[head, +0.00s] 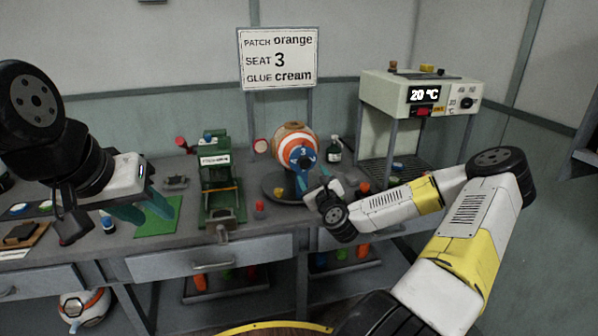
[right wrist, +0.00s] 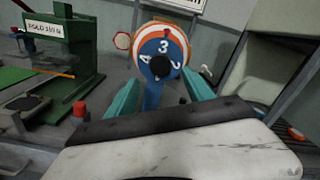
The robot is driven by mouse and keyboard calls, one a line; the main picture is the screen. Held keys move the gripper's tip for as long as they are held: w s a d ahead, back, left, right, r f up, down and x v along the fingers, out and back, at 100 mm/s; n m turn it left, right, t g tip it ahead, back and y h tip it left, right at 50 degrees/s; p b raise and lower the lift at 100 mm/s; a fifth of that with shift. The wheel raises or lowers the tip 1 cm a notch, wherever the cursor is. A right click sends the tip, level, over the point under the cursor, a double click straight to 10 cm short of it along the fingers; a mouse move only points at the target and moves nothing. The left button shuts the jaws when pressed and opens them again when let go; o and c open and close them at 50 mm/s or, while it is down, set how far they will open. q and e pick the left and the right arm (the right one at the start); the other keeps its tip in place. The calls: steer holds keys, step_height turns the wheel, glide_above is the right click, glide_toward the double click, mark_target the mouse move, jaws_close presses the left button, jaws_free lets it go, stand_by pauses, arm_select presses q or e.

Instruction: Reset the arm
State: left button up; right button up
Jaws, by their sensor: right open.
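My right arm reaches in from the right in the head view. Its gripper (head: 305,168) is in front of the ball (head: 296,137), which is orange and white with a blue numbered face. In the right wrist view the two teal fingers (right wrist: 163,92) are apart, with the numbered blue face (right wrist: 162,55) showing between and beyond them. I cannot tell whether they touch it. My left gripper (head: 148,214) hangs at the left over the bench, its teal fingers apart and nothing seen between them.
A green press (head: 222,185) stands between the grippers; it also shows in the right wrist view (right wrist: 62,50). A pale oven (head: 400,95) reading 20 °C stands at the right. A sign (head: 278,58) rises behind the ball. A dark bottle (head: 334,150) and a red-topped piece (head: 259,209) are near the ball.

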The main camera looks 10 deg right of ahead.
steer(key=s+a+n+g+y, duration=0.25)
steer(key=a+n+g, duration=0.2)
steer(key=n, duration=0.45)
steer(key=s+a+n+g+y, duration=0.1)
steer(key=s+a+n+g, duration=0.25)
steer(key=a+n, duration=0.4)
steer(key=s+d+r+n+g, duration=0.1)
steer(key=s+r+n, duration=0.3)
steer(key=s, duration=0.6)
steer(key=s+d+r+n+g+h, duration=0.1)
steer(key=s+r+n, duration=0.4)
steer(key=s+r, duration=0.3)
steer(key=s+d+r+n+g+h, duration=0.1)
steer(key=s+r+n, duration=0.4)
steer(key=s, duration=0.6)
steer(key=shift+s+d+r+g, duration=0.3)
steer(key=shift+d+r+g, duration=0.05)
steer(key=shift+r+g, duration=0.1)
steer(key=shift+n, duration=0.25)
